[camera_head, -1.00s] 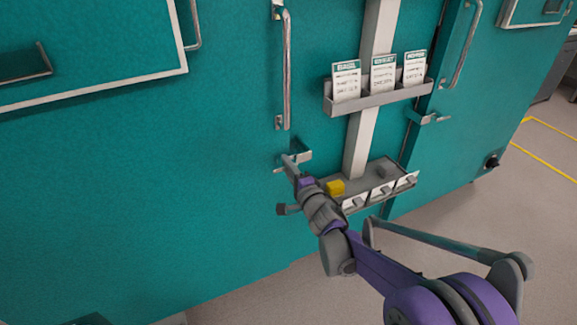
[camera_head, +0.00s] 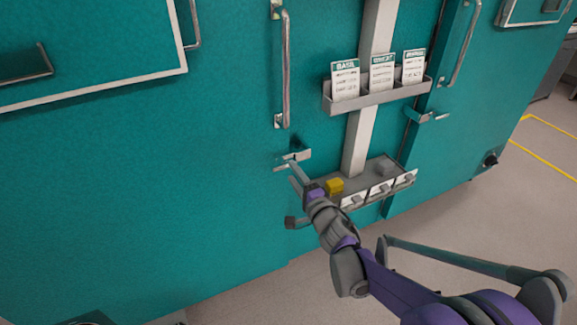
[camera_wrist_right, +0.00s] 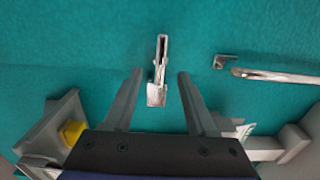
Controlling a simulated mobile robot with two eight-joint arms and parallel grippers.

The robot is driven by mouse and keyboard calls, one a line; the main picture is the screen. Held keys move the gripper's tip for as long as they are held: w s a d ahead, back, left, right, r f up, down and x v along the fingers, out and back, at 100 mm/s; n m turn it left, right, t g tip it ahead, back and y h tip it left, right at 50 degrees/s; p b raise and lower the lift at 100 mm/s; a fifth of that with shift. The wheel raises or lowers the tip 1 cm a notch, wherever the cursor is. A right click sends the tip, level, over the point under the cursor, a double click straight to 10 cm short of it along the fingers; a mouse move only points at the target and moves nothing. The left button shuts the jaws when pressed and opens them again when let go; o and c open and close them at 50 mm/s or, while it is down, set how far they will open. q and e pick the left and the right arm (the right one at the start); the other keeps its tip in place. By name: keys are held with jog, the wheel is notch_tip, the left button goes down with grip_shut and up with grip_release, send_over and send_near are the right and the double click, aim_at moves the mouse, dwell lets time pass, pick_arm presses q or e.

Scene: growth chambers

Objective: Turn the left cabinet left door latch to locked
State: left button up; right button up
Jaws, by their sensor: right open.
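The left cabinet's left door latch (camera_head: 300,156) is a small metal handle on the teal door (camera_head: 150,190), below the long vertical door handle (camera_head: 286,70). In the head view it lies roughly sideways. In the right wrist view the latch (camera_wrist_right: 158,85) stands centred between the two finger lines, with clear gaps on both sides. My right gripper (camera_head: 293,173) is open, its fingers pointing at the latch from below. In the right wrist view my right gripper (camera_wrist_right: 160,75) has its fingers apart with nothing clamped. Whether a finger touches the latch is not clear. My left gripper is not in view.
A grey tray (camera_head: 348,176) with a yellow block (camera_head: 335,186) and small white-fronted bins sits right beside my right wrist. A card rack (camera_head: 380,100) is above it. Another latch (camera_head: 428,117) and handle (camera_head: 467,45) are on the right. Open floor (camera_head: 480,225) lies to the right.

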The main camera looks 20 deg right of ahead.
jog(key=s, duration=0.5)
jog(key=shift+s+d, duration=0.2)
jog(key=shift+s, duration=0.1)
